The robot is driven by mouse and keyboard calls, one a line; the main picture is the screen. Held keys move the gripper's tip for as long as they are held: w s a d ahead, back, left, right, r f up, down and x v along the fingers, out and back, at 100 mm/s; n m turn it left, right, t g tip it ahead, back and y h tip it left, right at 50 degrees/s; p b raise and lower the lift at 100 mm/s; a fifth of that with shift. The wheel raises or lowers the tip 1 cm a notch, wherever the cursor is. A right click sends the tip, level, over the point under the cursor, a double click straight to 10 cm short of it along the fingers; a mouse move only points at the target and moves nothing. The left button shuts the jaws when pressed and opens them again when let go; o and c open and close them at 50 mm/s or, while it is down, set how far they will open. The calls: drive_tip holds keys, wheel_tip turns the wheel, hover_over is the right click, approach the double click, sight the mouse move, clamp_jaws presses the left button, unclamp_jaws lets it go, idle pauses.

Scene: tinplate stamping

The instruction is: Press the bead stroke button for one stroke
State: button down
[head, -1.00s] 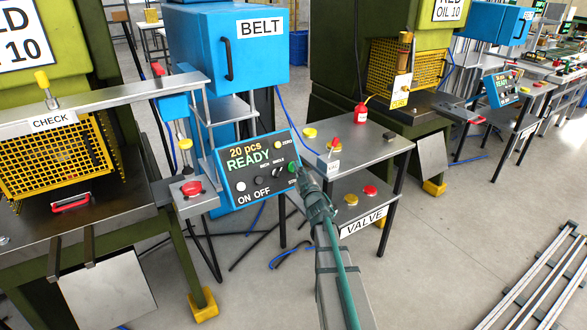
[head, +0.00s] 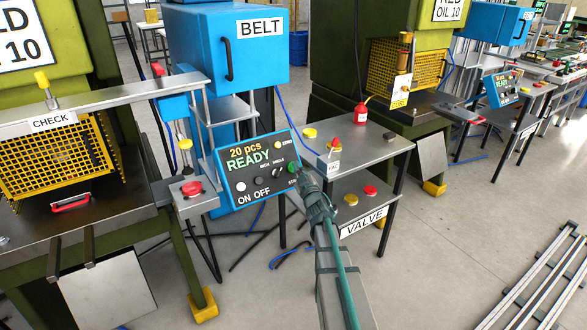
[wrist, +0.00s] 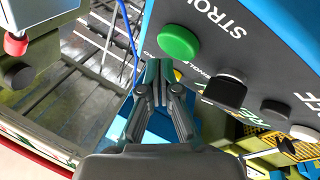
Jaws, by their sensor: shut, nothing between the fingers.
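The blue control panel (head: 232,187) reads "20 pcs READY" in the head view. Its green round button (head: 293,168) is at the right edge, just beside my gripper tip. In the wrist view the green button (wrist: 179,43) stands out from the panel, next to letters reading "STRO", with the rest cut off. My gripper (wrist: 158,75) is shut and empty, its fingertips a little below and left of the green button in that view, apparently not on it. In the head view my gripper (head: 301,176) partly covers the panel's right edge; contact cannot be told there.
A black knob (wrist: 225,90) and a white button (wrist: 303,132) lie along the same panel. A red button on a grey box (head: 192,188) stands to the left. A metal table (head: 365,150) with a red bottle (head: 360,115) is to the right.

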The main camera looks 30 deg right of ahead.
drive_tip(key=shift+w+f, duration=0.25)
drive_tip(key=shift+w, duration=0.1)
drive_tip(key=shift+w+a+f+b, duration=0.1)
drive_tip(key=shift+w+f+b, duration=0.15)
drive_tip(key=shift+w+b, duration=0.2)
idle(0.8)
drive_tip(key=shift+s+r, duration=0.1)
drive_tip(key=shift+s, duration=0.05)
drive_tip(key=shift+s+r+p, duration=0.4)
drive_tip(key=shift+s+p, duration=0.15)
drive_tip(key=shift+s, duration=0.1)
idle(0.3)
drive_tip(key=s+r+p, duration=0.2)
drive_tip(key=s+p, duration=0.1)
drive_tip(key=s, duration=0.1)
drive_tip(key=shift+d+r, duration=0.3)
drive_tip(key=shift+r, duration=0.1)
idle(0.3)
